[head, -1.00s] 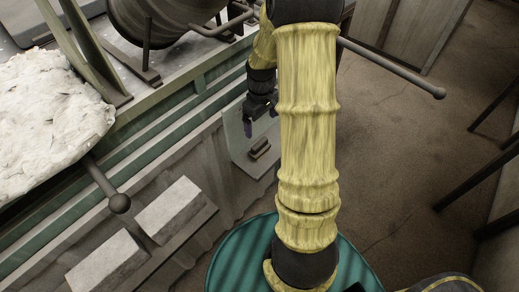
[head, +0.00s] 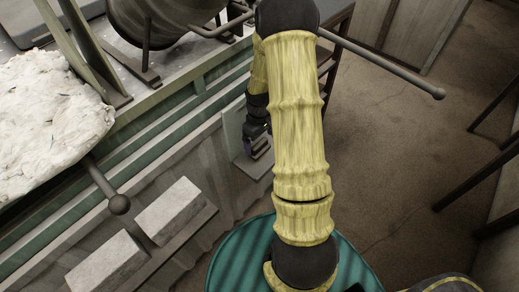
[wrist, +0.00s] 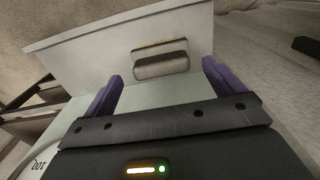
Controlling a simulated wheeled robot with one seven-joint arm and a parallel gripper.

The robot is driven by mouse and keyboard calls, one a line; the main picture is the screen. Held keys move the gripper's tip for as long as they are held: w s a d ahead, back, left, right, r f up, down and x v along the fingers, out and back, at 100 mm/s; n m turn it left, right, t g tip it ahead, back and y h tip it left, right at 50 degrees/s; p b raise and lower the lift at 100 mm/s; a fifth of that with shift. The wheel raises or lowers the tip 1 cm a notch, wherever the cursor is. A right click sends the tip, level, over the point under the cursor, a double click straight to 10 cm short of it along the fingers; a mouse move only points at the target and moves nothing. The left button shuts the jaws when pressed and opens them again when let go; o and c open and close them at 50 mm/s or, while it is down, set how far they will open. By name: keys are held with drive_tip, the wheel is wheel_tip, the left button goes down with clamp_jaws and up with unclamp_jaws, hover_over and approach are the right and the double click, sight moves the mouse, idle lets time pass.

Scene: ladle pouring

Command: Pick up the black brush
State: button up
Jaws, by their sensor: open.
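The brush (wrist: 160,66) is a small dark brown-grey block with a paler strip along its top edge. It lies on a pale ledge (wrist: 70,55), between and beyond my fingertips in the wrist view. In the head view the brush (head: 261,150) is small and partly hidden by my gripper (head: 254,142). My gripper, with purple fingers, also shows in the wrist view (wrist: 162,72). It is open and empty, its fingers spread wider than the brush. I cannot tell the exact gap between the fingertips and the brush.
A bench (head: 190,117) with green trim runs along the left, bearing a white lumpy mass (head: 48,125) and a dark drum (head: 165,15). Two pale blocks (head: 168,205) lie on a lower shelf. Open floor (head: 400,170) lies to the right.

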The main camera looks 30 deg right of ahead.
sight(260, 143)
drive_tip(key=shift+f, duration=1.55)
drive_tip(key=shift+w, duration=0.1)
drive_tip(key=shift+a, duration=0.1)
drive_tip(key=c, duration=1)
drive_tip(key=shift+r, duration=0.1)
drive_tip(key=r, duration=0.7)
drive_tip(key=shift+s+d, duration=0.2)
drive_tip(key=shift+s, duration=0.2)
drive_tip(key=s+d, duration=0.3)
drive_tip(key=s, duration=0.6)
drive_tip(key=s+d+b, duration=0.1)
drive_tip(key=s+d, duration=0.2)
drive_tip(key=s, duration=0.6)
drive_tip(key=shift+d+b, duration=0.3)
drive_tip(key=shift+s+f, duration=0.1)
